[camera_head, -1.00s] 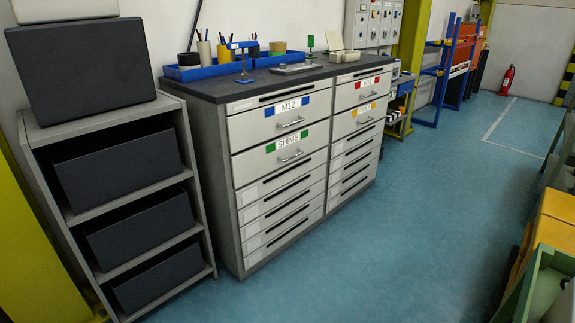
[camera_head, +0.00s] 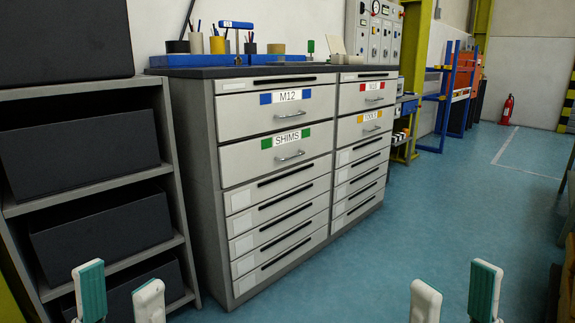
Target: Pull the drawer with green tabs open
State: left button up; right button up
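The drawer with green tabs (camera_head: 243,168) is in the left column of the grey cabinet, below the drawer with blue tabs marked M12. Its label reads SHIMS, with a green tab at each end and a metal bar handle (camera_head: 291,156) below. Its front looks flush with the cabinet. My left gripper (camera_head: 119,297) shows at the bottom left, fingers apart and empty. My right gripper (camera_head: 454,296) shows at the bottom right, fingers wide apart and empty. Both are well in front of the cabinet and touch nothing.
A grey shelf with dark bins (camera_head: 103,223) stands left of the cabinet. The cabinet's right column has drawers with red and yellow tabs. Blue trays and tools stand on the worktop (camera_head: 232,72). The blue floor (camera_head: 460,190) is clear to the right.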

aim_at(239, 162)
jog(key=i+j, duration=0.3)
jog(key=i, duration=0.15)
jog(key=i+j+u, duration=0.1)
jog(key=i+j, duration=0.2)
jog(key=i, duration=0.15)
jog(key=i+l+u, duration=0.1)
jog(key=i+l, duration=0.3)
jog(key=i+l+u, duration=0.1)
jog(key=i+l, duration=0.3)
jog(key=l, duration=0.7)
